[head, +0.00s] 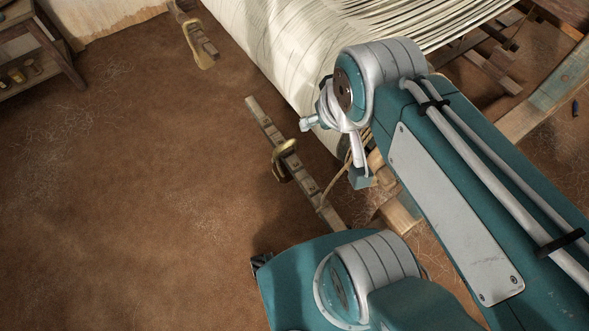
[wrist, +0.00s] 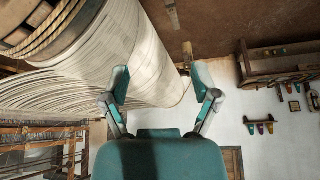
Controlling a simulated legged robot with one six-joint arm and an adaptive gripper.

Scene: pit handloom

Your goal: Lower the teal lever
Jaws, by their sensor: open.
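No lever that is clearly teal shows in either view. In the head view, a slim wooden bar (head: 311,188) with a brass loop (head: 284,160) stands out from the loom's left side. My gripper (head: 333,150) is just right of this bar in the picture, beside the white warp roll; whether they touch I cannot tell. In the wrist view my gripper (wrist: 160,82) is open, its two teal fingers wide apart with nothing between them. The white warp roll (wrist: 140,50) is behind the fingers. My arm hides part of the loom.
A second bar with a brass loop (head: 201,52) stands farther off. A weathered beam with faded teal paint (head: 558,88) is at the right. A wooden shelf (head: 62,62) is at the upper left. The brown floor (head: 130,200) on the left is clear.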

